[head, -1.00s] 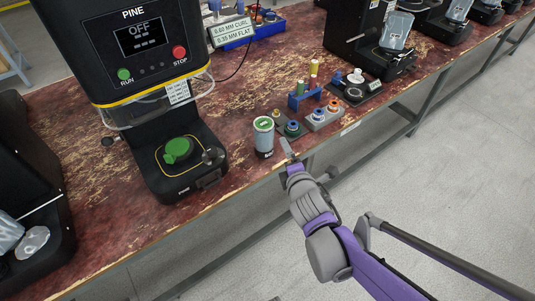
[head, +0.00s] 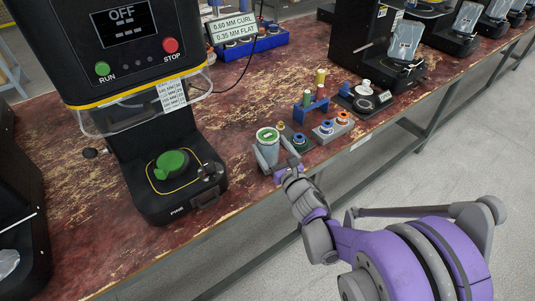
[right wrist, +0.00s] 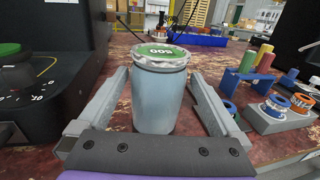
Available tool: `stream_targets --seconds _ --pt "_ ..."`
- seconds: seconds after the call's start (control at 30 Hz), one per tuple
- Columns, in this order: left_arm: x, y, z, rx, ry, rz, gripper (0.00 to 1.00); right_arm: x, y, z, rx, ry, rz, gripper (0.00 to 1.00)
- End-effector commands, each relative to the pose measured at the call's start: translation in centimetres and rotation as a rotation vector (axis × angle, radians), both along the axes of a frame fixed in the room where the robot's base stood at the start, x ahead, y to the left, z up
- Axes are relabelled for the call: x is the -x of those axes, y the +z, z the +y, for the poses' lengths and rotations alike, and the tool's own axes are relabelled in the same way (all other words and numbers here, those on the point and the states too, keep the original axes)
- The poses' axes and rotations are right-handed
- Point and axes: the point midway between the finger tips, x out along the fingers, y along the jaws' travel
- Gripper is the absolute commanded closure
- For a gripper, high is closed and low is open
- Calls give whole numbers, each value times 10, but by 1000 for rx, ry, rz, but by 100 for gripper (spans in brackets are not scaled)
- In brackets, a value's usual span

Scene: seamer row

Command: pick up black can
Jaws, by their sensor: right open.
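The can (head: 267,151) stands upright on the worn red bench near its front edge, right of the PINE machine. It has a green top with a white label and a grey body; I see no clear black on it now. In the right wrist view the can (right wrist: 160,98) stands between the fingers. My right gripper (head: 275,157) is open, one finger on each side of the can. The right wrist view shows the gripper (right wrist: 159,78) with a gap on both sides of the can. My left gripper is not in view.
The PINE machine (head: 128,72) stands left of the can, with a green part (head: 172,163) on its base. Close on the right are a grey block with ringed spools (head: 333,128) and a blue rack (head: 310,110). A blue bin (head: 250,45) is farther back.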

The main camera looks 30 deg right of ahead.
Motion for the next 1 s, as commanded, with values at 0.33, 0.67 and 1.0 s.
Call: stream_targets --seconds 0.33,0.67,1.0 --pt "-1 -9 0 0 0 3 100 -44 -5 -3 -1 0 1 0" --pt "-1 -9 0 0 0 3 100 -50 -4 -4 -2 -1 1 9" --pt "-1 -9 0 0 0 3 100 -50 -4 -4 -2 -1 1 70"
